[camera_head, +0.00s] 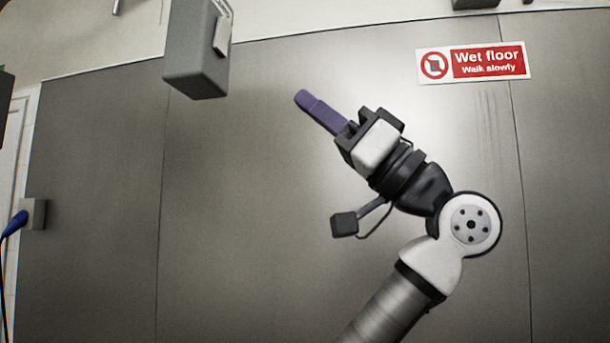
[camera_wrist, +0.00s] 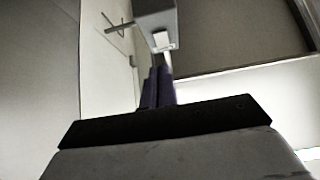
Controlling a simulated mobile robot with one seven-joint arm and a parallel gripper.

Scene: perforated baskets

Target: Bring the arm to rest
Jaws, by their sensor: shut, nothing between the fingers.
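My gripper (camera_head: 303,97) is raised in front of a grey wall, right of the middle of the head view. Its purple fingers are together and point up and to the left. Nothing shows between them. In the wrist view the purple fingers of my gripper (camera_wrist: 158,75) stand close together above the dark gripper body. My arm is bent, coming up from the bottom of the head view.
A grey box (camera_head: 195,55) hangs on the wall up and left of my gripper; it also shows in the wrist view (camera_wrist: 155,15). A "Wet floor" sign (camera_head: 473,63) is at the upper right. A socket with a blue plug (camera_head: 17,222) is at the far left.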

